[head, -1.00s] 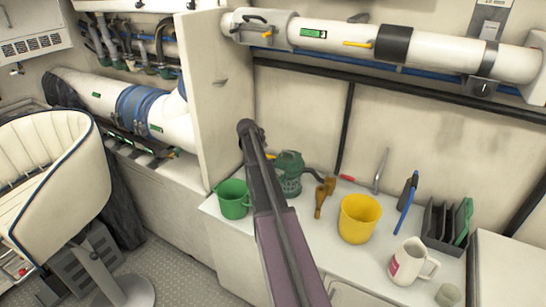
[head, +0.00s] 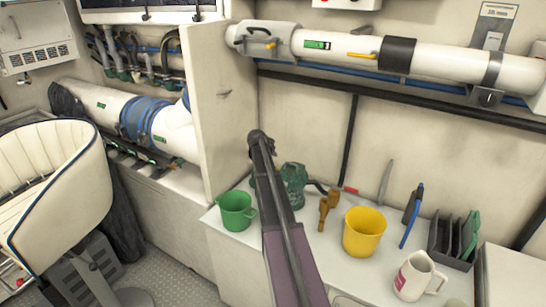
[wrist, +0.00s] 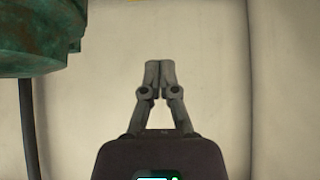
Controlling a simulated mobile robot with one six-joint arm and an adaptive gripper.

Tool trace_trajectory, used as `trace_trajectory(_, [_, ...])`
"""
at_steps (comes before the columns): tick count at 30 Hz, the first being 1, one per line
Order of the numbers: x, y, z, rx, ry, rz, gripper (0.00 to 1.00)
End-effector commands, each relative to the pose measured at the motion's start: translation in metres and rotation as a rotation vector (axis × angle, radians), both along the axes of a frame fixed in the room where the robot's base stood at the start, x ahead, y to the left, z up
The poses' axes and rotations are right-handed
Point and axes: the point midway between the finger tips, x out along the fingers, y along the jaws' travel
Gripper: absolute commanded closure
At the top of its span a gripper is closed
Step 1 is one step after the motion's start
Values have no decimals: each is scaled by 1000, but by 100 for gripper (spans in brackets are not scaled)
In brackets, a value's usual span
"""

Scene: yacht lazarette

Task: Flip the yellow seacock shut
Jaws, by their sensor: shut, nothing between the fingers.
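In the wrist view my gripper (wrist: 160,66) is shut, with its fingertips together and empty in front of a pale wall. A green, weathered fitting (wrist: 30,40) fills the upper left of that view, left of the fingers and apart from them. A small yellow patch (wrist: 78,9) shows just right of its top, cut by the frame edge. In the head view a green fitting (head: 294,184) stands on the counter behind my arm, which hides part of that area. A yellow lever (head: 362,56) lies along the white pipe. I cannot tell which yellow part is the seacock.
The counter (head: 350,282) holds a green bucket (head: 236,212), a yellow bucket (head: 362,232), a white mug (head: 414,277), a brown tool (head: 328,207) and a dark rack (head: 450,240). An upright partition (head: 225,110) stands left of my arm. A padded seat (head: 60,180) is at the left.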

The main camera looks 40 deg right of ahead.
Motion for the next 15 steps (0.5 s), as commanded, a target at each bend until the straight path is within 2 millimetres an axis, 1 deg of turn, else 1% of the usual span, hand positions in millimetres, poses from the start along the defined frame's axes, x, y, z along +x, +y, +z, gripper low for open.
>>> trace_trajectory(1, [2,-4,-7,0,-1,-1,100])
trace_trajectory(15, [15,-34,-43,1,1,-1,100])
